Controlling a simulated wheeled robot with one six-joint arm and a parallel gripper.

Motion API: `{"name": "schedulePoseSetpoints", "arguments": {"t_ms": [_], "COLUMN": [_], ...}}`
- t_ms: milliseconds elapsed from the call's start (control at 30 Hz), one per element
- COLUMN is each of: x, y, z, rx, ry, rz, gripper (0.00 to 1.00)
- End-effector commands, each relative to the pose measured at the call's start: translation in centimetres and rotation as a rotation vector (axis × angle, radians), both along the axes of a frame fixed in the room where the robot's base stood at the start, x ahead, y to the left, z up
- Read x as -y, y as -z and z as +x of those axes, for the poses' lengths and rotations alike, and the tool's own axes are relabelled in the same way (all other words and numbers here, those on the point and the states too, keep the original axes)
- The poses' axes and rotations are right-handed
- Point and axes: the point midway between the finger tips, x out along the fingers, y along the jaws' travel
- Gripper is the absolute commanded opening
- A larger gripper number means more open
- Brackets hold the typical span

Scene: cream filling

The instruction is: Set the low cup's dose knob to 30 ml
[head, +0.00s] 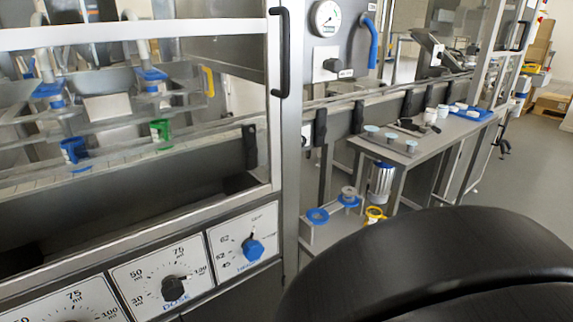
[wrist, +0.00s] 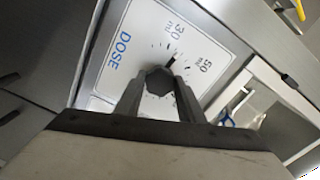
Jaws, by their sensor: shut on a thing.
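In the wrist view my gripper (wrist: 158,92) is shut on a dark faceted knob (wrist: 158,80). The knob sits on a white dial plate (wrist: 125,42) marked DOSE, with 30 ml and 50 ml printed near it. A short mark at the knob's edge appears to point between 30 and 50; the exact setting is hard to read. The fingers hide the dial's lower part. In the head view a black DOSE knob (head: 174,289) points towards 100, with no gripper on it. Another dose dial (head: 75,304) is cut off at the bottom left. My gripper is hidden in the head view.
A blue knob (head: 252,249) is on the panel beside the DOSE dial. A glazed guard with a black handle (head: 279,52) stands above, with a blue cup (head: 74,150) and a green cup (head: 160,130) behind it. A side table (head: 425,137) is at the right.

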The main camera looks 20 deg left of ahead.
Motion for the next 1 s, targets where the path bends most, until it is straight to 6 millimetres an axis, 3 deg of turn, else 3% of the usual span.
{"name": "schedulePoseSetpoints", "arguments": {"t_ms": [500, 1000], "x": [0.03, 0.04], "y": [0.17, 0.22], "z": [-0.12, -0.13], "rx": [0.264, 0.312], "ry": [-0.003, -0.003], "rz": [-0.21, -0.248], "gripper": [0.13, 0.13]}}
